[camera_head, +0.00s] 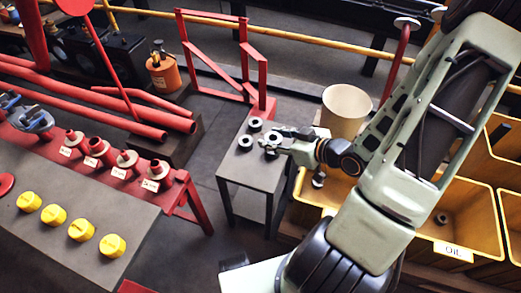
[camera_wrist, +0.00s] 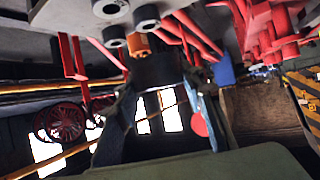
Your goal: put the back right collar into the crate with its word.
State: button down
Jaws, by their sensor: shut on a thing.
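My gripper (camera_head: 274,145) is over the small grey table (camera_head: 250,170) in the head view, shut on a dark collar (camera_head: 271,138). In the wrist view the held collar (camera_wrist: 157,70) sits between the two fingers. Yellow crates (camera_head: 400,215) stand to the right, partly hidden by my arm. One bears the word "OIL" (camera_head: 453,251). Other crate words are hidden or out of view. I cannot tell whether the held collar touches the table.
A cream bucket (camera_head: 347,110) stands behind the crates. A small dark part (camera_head: 441,219) lies in the OIL crate. A red frame (camera_head: 250,60) rises behind the table. A bench with yellow caps (camera_head: 80,230) and red labelled fittings (camera_head: 97,148) is at the left.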

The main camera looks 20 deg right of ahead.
aim_at(258, 131)
jog(key=w+f, duration=0.1)
jog(key=w, duration=0.1)
jog(key=w+f+b, duration=0.1)
jog(key=w, duration=0.2)
jog(key=w+f+b, duration=0.1)
jog(key=w, duration=0.1)
jog(key=shift+w+d+f, duration=0.3)
jog(key=shift+d+f, duration=0.05)
jog(key=shift+d, duration=0.05)
jog(key=w+f, duration=0.1)
jog(key=w+f+b, duration=0.1)
jog(key=w+f, duration=0.1)
jog(key=w+f+b, duration=0.1)
jog(key=shift+w+d+f, duration=0.3)
jog(key=shift+w+f, duration=0.05)
jog(key=shift+w+f+b, duration=0.45)
jog(key=shift+w+f, duration=0.05)
jog(key=shift+f, duration=0.1)
jog(key=shift+w+d+f+b, duration=0.15)
jog(key=shift+f+b, duration=0.7)
jog(key=shift+f, duration=0.75)
jog(key=shift+f, duration=0.1)
jog(key=c, duration=1.5)
grip_release()
jog(key=shift+c, duration=0.2)
